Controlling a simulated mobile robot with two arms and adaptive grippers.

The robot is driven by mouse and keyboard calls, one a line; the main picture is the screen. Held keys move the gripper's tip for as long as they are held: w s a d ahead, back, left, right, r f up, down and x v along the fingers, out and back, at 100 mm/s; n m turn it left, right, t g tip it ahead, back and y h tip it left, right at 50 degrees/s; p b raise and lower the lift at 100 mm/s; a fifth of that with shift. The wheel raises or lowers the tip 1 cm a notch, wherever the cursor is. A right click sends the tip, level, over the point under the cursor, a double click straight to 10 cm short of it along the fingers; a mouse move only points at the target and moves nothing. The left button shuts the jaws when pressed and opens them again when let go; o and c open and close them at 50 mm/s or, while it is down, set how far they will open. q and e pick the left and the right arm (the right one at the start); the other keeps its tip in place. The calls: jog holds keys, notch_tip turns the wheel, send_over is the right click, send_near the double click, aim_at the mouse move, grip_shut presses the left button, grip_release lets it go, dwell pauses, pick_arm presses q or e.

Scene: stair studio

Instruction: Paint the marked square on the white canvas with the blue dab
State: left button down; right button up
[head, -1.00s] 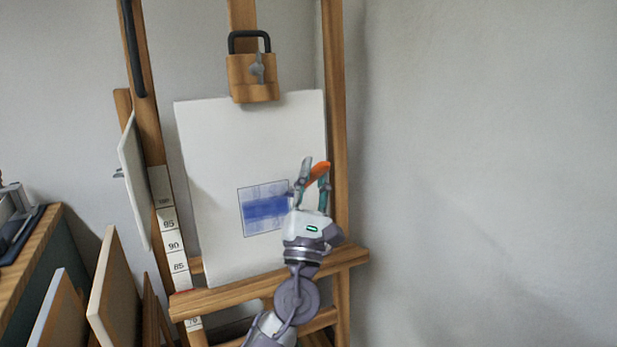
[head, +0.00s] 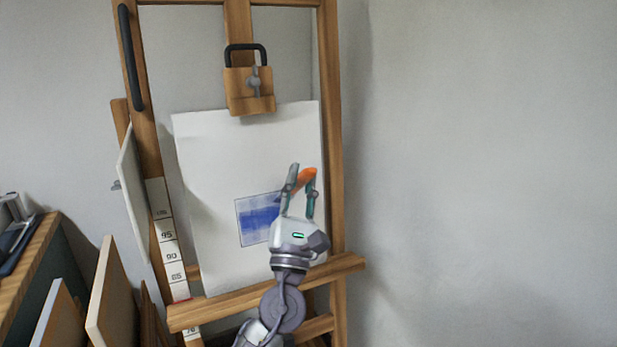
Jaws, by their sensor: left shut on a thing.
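The white canvas (head: 240,150) stands on the wooden easel, clamped at its top. The marked square (head: 259,200) is outlined low on it. A solid blue band (head: 260,219) crosses its middle, with paler blue streaks around it. My left gripper (head: 301,180) is in front of the canvas, at the right of the square, and covers its lower right part. It is shut on an orange thing (head: 307,175), probably the dab. The dab's blue face does not show, and I cannot tell whether it touches the canvas. My right gripper is not in view.
The easel's ledge (head: 345,263) runs below the canvas. A wooden clamp block (head: 240,92) with a black handle sits above it. Other canvases lean at the lower left (head: 103,305), beside a cabinet. The right side shows only bare wall.

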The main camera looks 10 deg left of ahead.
pick_arm(q)
jog(key=shift+s+a, duration=0.2)
jog(key=shift+a, duration=0.15)
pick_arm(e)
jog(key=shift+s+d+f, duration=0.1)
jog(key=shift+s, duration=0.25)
pick_arm(q)
jog(key=shift+a, duration=0.1)
jog(key=s+a+p, duration=0.1)
jog(key=s+a, duration=0.4)
jog(key=a, duration=0.2)
jog(key=shift+h+p, duration=0.3)
jog(key=shift+p, duration=0.05)
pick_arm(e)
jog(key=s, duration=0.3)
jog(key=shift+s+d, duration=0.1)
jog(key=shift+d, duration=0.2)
